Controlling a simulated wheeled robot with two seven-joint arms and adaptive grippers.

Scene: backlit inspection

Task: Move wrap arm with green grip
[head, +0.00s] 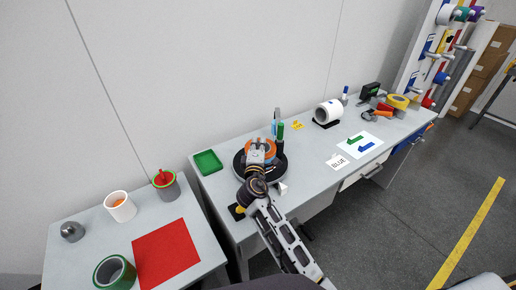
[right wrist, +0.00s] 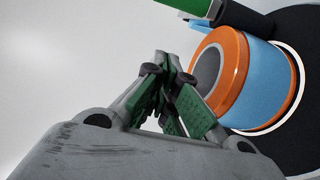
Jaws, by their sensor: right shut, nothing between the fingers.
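The wrap arm's green grip (head: 280,131) stands upright at the back right of a round black turntable (head: 240,171) in the head view. A green bar at the top of the right wrist view (right wrist: 192,6), joined to a dark part, looks like this grip. An orange-rimmed, light blue roll (right wrist: 228,66) sits on the turntable. My right gripper (head: 259,148) is over the turntable, in front of the grip. In the right wrist view its green-padded fingers (right wrist: 163,78) are closed together with nothing between them, left of the roll and below the green bar. My left gripper is out of view.
A green tray (head: 207,162) lies left of the turntable. A white roll (head: 328,112), a BLUE card (head: 338,162) and a card with green and blue arrows (head: 360,145) are to the right. A lower table at left holds a red mat (head: 167,254) and cups.

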